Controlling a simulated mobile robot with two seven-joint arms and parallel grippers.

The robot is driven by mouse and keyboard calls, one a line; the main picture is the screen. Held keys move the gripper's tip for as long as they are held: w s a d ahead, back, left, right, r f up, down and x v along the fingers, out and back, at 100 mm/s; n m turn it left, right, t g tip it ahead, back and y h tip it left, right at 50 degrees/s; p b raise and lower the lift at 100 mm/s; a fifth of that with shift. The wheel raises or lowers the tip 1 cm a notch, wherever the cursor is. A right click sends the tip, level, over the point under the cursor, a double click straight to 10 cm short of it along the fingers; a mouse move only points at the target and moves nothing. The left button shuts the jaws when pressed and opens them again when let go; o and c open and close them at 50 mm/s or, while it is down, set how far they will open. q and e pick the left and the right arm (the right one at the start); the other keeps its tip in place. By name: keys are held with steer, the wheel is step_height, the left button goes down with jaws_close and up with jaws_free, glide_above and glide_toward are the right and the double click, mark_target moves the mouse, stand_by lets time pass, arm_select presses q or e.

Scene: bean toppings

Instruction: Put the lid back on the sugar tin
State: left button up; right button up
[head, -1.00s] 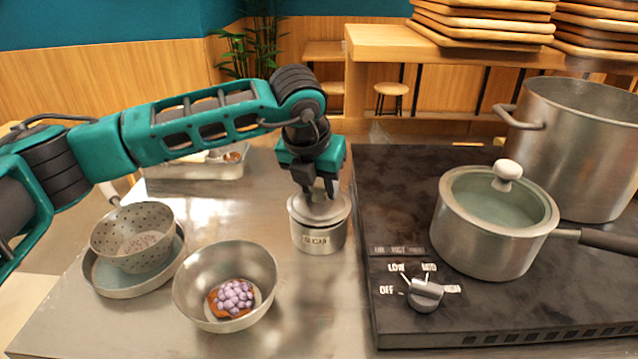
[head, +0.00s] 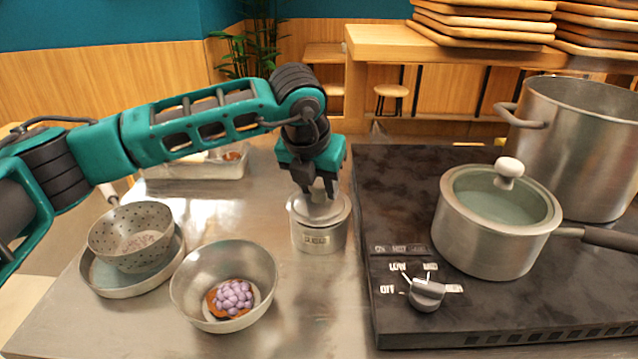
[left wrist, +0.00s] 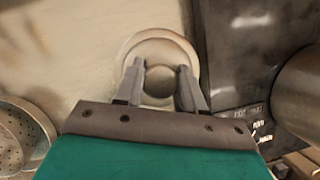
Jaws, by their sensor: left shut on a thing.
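The sugar tin (head: 318,238) is a small metal can with a label, upright on the counter left of the stove. Its lid (head: 336,211) sits at the tin's top; whether it is fully seated I cannot tell. My left gripper (head: 318,194) points down from above and is shut on the lid's knob. In the left wrist view the round lid (left wrist: 184,52) shows beyond the two fingers of my left gripper (left wrist: 160,72), with the knob between them. The tin's body is mostly hidden there under the lid. My right gripper is not in view.
A bowl (head: 258,262) with a purple-topped item stands at front left of the tin. A perforated strainer (head: 110,238) sits in a pan behind it. A dark stove (head: 400,215) with a lidded pot (head: 475,240) and a tall pot (head: 590,150) is at right.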

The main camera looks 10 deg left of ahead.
arm_select(q)
steer(key=shift+f+b, duration=0.25)
steer(key=shift+b, duration=0.5)
stand_by(1.1)
stand_by(0.3)
steer(key=o, duration=1.8)
steer(key=shift+r+p, duration=1.65)
steer(key=shift+r, duration=1.85)
steer(key=shift+c, duration=0.2)
jaws_close()
